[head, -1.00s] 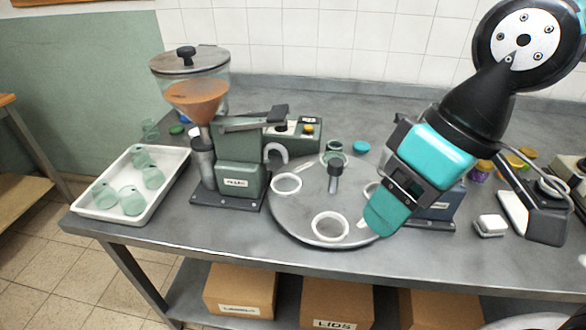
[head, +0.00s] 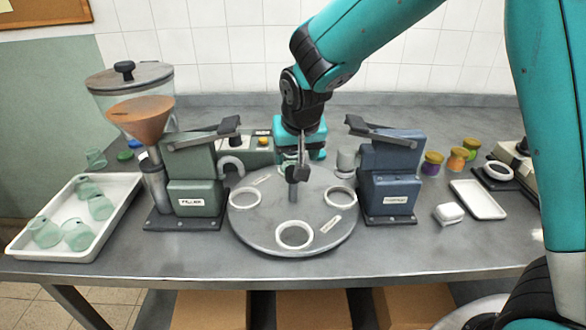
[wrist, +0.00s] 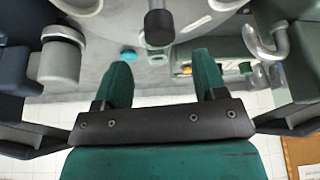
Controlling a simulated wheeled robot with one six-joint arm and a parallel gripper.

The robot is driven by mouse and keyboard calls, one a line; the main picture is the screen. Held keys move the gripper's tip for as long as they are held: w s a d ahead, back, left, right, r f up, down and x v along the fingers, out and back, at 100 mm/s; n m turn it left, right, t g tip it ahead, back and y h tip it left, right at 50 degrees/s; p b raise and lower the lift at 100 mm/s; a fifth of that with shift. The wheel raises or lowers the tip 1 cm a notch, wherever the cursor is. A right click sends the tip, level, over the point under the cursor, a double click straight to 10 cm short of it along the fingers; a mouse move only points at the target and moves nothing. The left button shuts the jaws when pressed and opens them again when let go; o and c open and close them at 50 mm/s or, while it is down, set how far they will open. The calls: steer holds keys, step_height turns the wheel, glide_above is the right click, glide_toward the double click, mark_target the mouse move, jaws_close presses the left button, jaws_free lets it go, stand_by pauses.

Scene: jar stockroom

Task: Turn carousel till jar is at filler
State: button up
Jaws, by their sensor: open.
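The grey round carousel (head: 262,222) stands in the middle of the bench. White ring seats show at its left, right and front, and its dark centre knob (head: 293,173) stands upright. A bit of pale green glass (head: 287,160), probably the jar, shows at the back of the carousel, mostly hidden by my arm. The green filler (head: 195,190) is on the left of the carousel. My gripper (wrist: 163,75) is open and empty above the back of the carousel. In the wrist view the knob (wrist: 160,27) lies ahead of the gap between its fingers, apart from them.
The blue machine (head: 390,190) stands close on the right. A white tray (head: 105,225) with several green jars lies at the far left. Small coloured jars (head: 457,160), a white block (head: 448,213) and a white plate (head: 478,200) are at the right. The front bench strip is clear.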

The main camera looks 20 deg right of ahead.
mark_target(293, 168)
steer(key=x, duration=0.7)
jaws_close()
steer(key=shift+a, duration=0.1)
